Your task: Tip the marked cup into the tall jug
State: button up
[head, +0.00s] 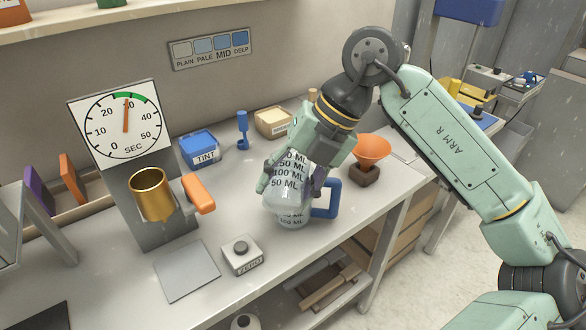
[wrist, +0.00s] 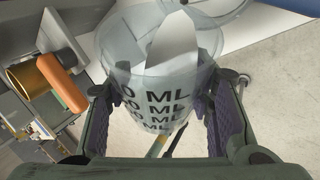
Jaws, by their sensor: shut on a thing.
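The marked cup (head: 288,170) is clear with black ML lines. My gripper (head: 292,182) is shut on it, one finger on each side. In the wrist view the cup (wrist: 158,100) fills the middle between the two purple finger pads (wrist: 163,92). The tall jug (head: 293,219) is clear with a blue handle (head: 327,200) and stands on the bench behind and below the cup, partly hidden by it. I cannot tell whether they touch, how far the cup is tilted, or what it holds.
A brass cup (head: 153,195) with an orange handle (head: 198,193) is mounted below a dial (head: 124,120) on the left. A ZERO button box (head: 243,255), a blue TINT box (head: 200,148) and an orange funnel (head: 372,149) stand around the jug. The bench's right edge is close.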

jog(key=shift+w+d+r+g+p, duration=0.1)
jog(key=shift+w+r+g+p, duration=0.3)
jog(key=shift+r+p, duration=0.35)
jog(key=shift+w+r+g+p, duration=0.3)
jog(key=shift+r+g+p, duration=0.15)
jog(key=shift+p, duration=0.35)
jog(key=shift+w+f+m+g+y+p, duration=0.2)
jog(key=shift+f+m+g+y+p, duration=0.2)
jog(key=shift+g, duration=0.25)
dwell(0.4)
